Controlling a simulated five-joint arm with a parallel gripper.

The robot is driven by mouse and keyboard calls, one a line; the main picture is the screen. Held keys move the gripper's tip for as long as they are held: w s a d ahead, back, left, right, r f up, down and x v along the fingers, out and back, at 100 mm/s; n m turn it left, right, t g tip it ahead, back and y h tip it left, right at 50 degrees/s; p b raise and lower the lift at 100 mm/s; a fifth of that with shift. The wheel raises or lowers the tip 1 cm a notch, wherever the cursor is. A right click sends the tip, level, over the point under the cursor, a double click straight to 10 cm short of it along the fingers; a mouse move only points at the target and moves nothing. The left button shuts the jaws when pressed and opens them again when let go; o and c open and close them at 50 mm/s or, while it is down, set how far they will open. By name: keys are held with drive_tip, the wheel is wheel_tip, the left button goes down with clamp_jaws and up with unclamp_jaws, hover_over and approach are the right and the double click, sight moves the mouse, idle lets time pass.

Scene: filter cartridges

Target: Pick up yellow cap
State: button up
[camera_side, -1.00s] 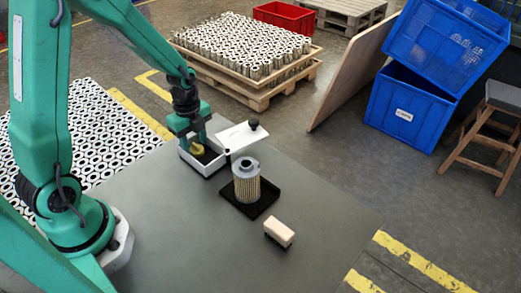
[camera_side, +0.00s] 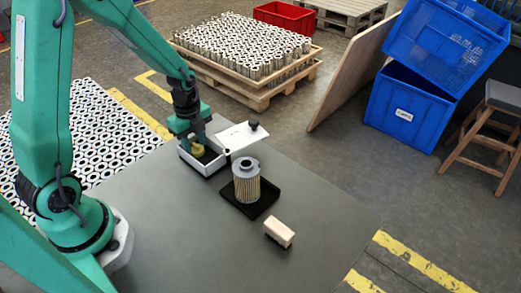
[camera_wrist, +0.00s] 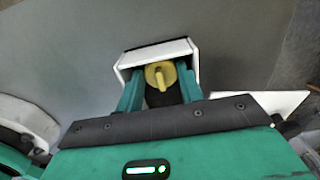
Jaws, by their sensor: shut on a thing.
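The yellow cap (camera_side: 197,149) is between the fingers of my gripper (camera_side: 193,147), inside the white open box (camera_side: 203,166). In the wrist view the yellow cap (camera_wrist: 160,75) shows as a round disc with a raised bar, with a teal finger of my gripper (camera_wrist: 160,82) on each side of it. My gripper is shut on it. The white box (camera_wrist: 128,63) surrounds the fingertips in that view. Whether the cap touches the box floor is hidden.
A white lid with a black knob (camera_side: 236,137) lies beside the box. A pleated filter cartridge (camera_side: 247,184) stands on a black tray (camera_side: 264,204). A wood-topped brush or block (camera_side: 279,233) lies nearer the front. The grey table (camera_side: 170,235) is clear at the front left.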

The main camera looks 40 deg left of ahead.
sight(195, 144)
drive_tip(key=shift+r, duration=0.1)
drive_tip(key=shift+r, duration=0.65)
wheel_tip(195, 144, up, 3)
drive_tip(key=shift+d, duration=0.15)
drive_tip(key=s+d+r, duration=0.4)
drive_tip(key=d+r, duration=0.2)
drive_tip(key=d, duration=0.4)
drive_tip(key=shift+d+r, duration=0.25)
drive_tip(key=shift+d, duration=0.1)
drive_tip(key=shift+d, duration=0.1)
drive_tip(key=w+d+r, duration=0.1)
drive_tip(key=d, duration=0.2)
drive_tip(key=w+d+r, duration=0.1)
drive_tip(key=d+r, duration=0.1)
drive_tip(key=d, duration=0.1)
drive_tip(key=w+d+r, duration=0.1)
drive_tip(key=d, duration=0.2)
drive_tip(key=shift+w+d+r, duration=0.2)
drive_tip(key=shift+d, duration=0.1)
drive_tip(key=shift+f, duration=0.25)
